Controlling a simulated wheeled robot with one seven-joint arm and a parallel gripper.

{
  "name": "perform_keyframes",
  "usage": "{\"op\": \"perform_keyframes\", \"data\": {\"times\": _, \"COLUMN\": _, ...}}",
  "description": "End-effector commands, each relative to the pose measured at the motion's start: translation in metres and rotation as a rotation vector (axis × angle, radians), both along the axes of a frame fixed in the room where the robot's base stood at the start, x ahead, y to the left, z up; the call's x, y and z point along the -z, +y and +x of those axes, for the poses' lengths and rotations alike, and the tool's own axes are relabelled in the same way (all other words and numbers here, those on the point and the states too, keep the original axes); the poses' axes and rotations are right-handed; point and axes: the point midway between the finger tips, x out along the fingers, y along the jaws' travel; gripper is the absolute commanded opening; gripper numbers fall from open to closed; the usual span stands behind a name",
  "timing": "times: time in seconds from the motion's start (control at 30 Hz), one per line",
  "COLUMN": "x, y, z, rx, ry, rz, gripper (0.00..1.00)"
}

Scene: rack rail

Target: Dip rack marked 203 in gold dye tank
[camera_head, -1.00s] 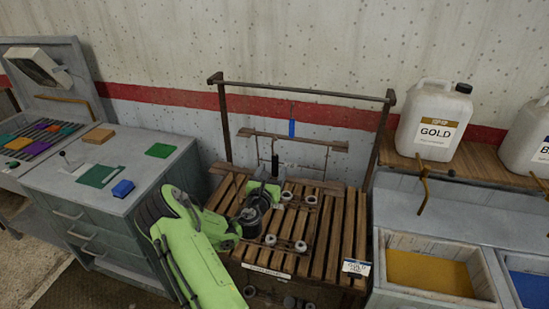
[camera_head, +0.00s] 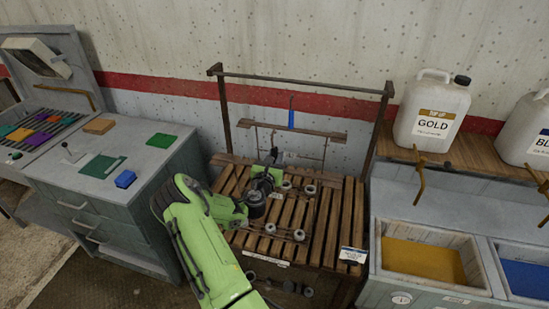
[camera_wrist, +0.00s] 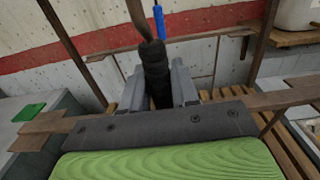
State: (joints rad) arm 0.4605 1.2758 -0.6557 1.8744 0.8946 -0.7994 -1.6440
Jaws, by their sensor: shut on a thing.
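My gripper (camera_head: 268,172) is shut on a dark upright handle (camera_wrist: 156,75), which stands between its grey fingers in the wrist view. A wooden crossbar (camera_wrist: 60,125) runs to both sides just beyond the gripper, apparently part of the held rack. In the head view my gripper is over the slatted wooden deck, in front of the rail. No number 203 is readable. The gold dye tank (camera_head: 425,236) is at the right, holding yellow-brown dye (camera_head: 425,262). My gripper is well to its left.
Another wooden bar with a blue upright piece (camera_head: 291,112) is behind, under the metal rail (camera_head: 300,83). Round grey pieces (camera_head: 270,228) show over the deck (camera_head: 340,215). Right are a blue tank (camera_head: 525,275) and a GOLD jug (camera_head: 433,115); left, a cabinet (camera_head: 110,215).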

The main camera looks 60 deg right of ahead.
Motion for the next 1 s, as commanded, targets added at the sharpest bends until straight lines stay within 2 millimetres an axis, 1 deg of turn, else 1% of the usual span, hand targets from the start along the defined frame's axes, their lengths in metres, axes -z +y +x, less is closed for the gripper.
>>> {"op": "perform_keyframes", "data": {"times": 0.47, "x": -0.003, "y": 0.0, "z": 0.0, "rx": 0.0, "ry": 0.0, "rz": -0.005, "gripper": 0.0}}
{"op": "perform_keyframes", "data": {"times": 1.0, "x": -0.032, "y": 0.0, "z": 0.0, "rx": 0.0, "ry": 0.0, "rz": -0.004, "gripper": 0.0}}
